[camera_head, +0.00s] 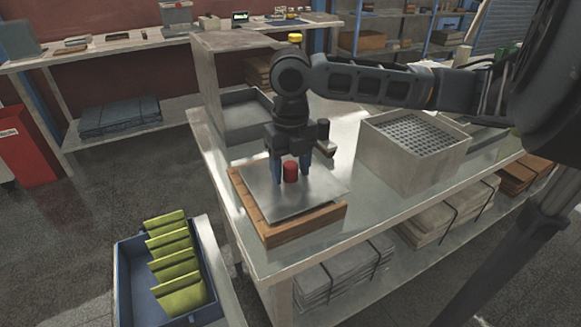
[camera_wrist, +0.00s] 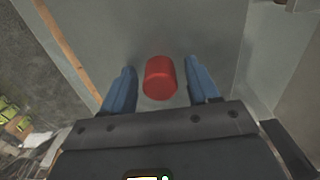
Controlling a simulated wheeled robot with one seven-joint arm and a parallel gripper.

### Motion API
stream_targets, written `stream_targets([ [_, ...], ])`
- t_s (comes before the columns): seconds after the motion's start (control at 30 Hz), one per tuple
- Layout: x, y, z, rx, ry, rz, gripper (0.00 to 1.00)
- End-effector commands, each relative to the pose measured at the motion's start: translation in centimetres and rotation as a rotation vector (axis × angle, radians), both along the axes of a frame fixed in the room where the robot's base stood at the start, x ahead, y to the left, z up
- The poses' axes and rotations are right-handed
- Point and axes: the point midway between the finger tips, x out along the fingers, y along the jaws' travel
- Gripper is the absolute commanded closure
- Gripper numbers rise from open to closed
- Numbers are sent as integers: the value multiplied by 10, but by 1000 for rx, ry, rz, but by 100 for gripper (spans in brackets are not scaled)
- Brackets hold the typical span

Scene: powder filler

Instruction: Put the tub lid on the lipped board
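The tub lid, a flat grey square plate (camera_head: 262,197) with a red cylindrical knob (camera_head: 291,171), lies over the lipped board (camera_head: 302,226), which has a wooden rim. The lid covers most of the board. The wooden rim shows along the left and front, and the lid's far side is partly hidden by my arm. My gripper (camera_head: 290,176) points down, its two blue fingers on either side of the knob. In the wrist view, the knob (camera_wrist: 160,78) stands between the open fingers with a visible gap on each side.
A grey tub (camera_head: 405,160) with a perforated grid stands right of the board on the table (camera_head: 345,238). An open grey box (camera_head: 238,112) stands behind. A blue bin (camera_head: 128,290) with yellow-green packs is at the front left. Bare tabletop lies between board and tub.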

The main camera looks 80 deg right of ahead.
Motion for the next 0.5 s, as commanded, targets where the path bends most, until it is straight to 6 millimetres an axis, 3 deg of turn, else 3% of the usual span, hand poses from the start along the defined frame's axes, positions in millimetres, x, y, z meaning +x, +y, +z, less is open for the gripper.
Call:
stream_targets([
  [0.37, 0, 0, 9, -1, -1, 1, 40],
  [0.5, 1, -1, 33, -4, -2, 2, 40],
])
